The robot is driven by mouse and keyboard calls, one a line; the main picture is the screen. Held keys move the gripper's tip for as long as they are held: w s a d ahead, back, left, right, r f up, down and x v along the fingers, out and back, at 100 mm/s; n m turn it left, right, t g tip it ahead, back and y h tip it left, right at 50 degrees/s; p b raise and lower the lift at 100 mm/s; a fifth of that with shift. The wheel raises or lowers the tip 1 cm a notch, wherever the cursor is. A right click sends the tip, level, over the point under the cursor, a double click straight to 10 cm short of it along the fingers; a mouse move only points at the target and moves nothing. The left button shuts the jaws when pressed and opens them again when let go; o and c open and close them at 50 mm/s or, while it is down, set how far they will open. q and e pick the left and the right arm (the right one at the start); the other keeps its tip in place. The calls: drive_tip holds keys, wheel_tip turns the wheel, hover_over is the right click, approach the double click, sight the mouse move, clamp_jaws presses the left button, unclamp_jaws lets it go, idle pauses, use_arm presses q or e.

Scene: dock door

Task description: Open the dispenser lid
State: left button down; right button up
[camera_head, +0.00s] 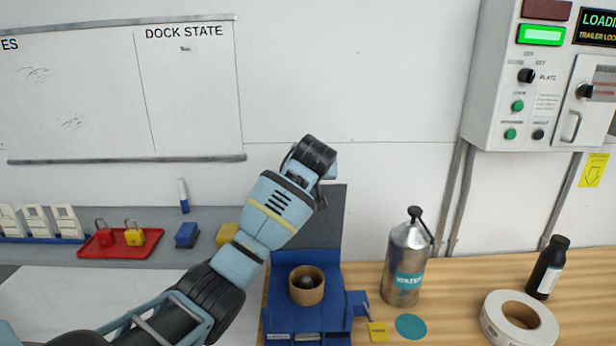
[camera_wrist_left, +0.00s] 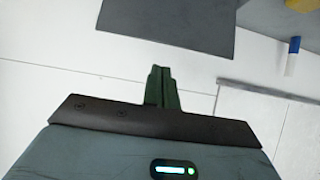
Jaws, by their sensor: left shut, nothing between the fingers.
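The blue dispenser (camera_head: 330,318) stands on the wooden bench, at the lower middle of the head view. Its top is uncovered, and a brown cardboard ring with a dark core shows inside. A blue back part with a dark grey panel (camera_head: 330,212) rises behind it; I cannot tell whether this is the raised lid. The grey panel also shows at the top of the wrist view (camera_wrist_left: 165,25). My left gripper (camera_wrist_left: 162,86) is shut and empty, its green fingers together before the white wall. In the head view my wrist is above and behind the dispenser, hiding the fingers.
A steel water bottle (camera_head: 405,265), a teal disc (camera_head: 411,326), a black bottle (camera_head: 547,267) and a tape roll (camera_head: 520,320) stand right of the dispenser. A red tray (camera_head: 105,246) with padlocks lies left. A control box (camera_head: 540,80) hangs at upper right.

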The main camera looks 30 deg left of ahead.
use_arm(q)
drive_tip(key=shift+s+d+r, duration=0.3)
drive_tip(key=shift+s+r, duration=0.1)
drive_tip(key=shift+s, duration=0.15)
use_arm(e)
drive_tip(key=shift+w+r, duration=0.35)
drive_tip(key=shift+w, duration=0.1)
